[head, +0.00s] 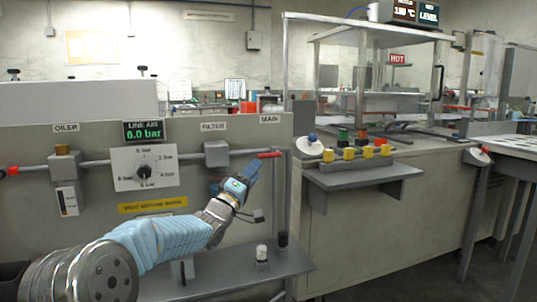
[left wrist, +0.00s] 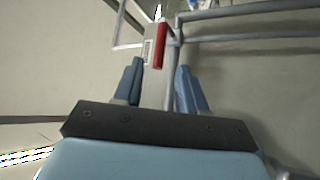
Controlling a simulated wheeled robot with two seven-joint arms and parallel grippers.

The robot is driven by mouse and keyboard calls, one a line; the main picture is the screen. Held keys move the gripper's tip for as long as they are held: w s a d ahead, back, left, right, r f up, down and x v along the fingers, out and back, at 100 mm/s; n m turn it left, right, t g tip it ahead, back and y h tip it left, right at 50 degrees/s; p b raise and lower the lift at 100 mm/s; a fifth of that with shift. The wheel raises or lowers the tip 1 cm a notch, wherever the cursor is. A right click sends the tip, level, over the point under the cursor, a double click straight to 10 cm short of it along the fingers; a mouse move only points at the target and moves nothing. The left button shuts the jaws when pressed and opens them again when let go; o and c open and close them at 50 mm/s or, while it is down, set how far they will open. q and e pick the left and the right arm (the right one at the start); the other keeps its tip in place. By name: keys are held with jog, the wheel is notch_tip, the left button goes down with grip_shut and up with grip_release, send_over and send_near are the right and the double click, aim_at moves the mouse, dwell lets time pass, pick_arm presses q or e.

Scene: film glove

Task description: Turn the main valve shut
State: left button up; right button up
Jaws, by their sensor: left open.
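The main valve's red handle (head: 269,155) sits at the right end of the air pipe, below the MAIN label (head: 270,119). In the left wrist view the red handle (left wrist: 159,46) lies ahead of the fingers, roughly between their lines. My left gripper (head: 250,170) is just below and left of the handle in the head view. Whether a finger touches the handle cannot be told. The valve body is partly hidden behind the gripper. My right gripper is not in view.
The line air display (head: 144,131) reads 6.0 bar. A gauge plate (head: 145,168) and filter block (head: 216,154) are on the panel left of the gripper. A grey shelf (head: 225,270) with small items lies below. A bench with yellow knobs (head: 349,154) stands right.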

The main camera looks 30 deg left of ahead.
aim_at(267, 156)
pick_arm(q)
jog(key=p+x, duration=0.1)
jog(key=x, duration=0.7)
jog(key=shift+w+r+p, duration=0.1)
jog(key=shift+w+p, duration=0.1)
jog(key=shift+p, duration=0.2)
grip_shut()
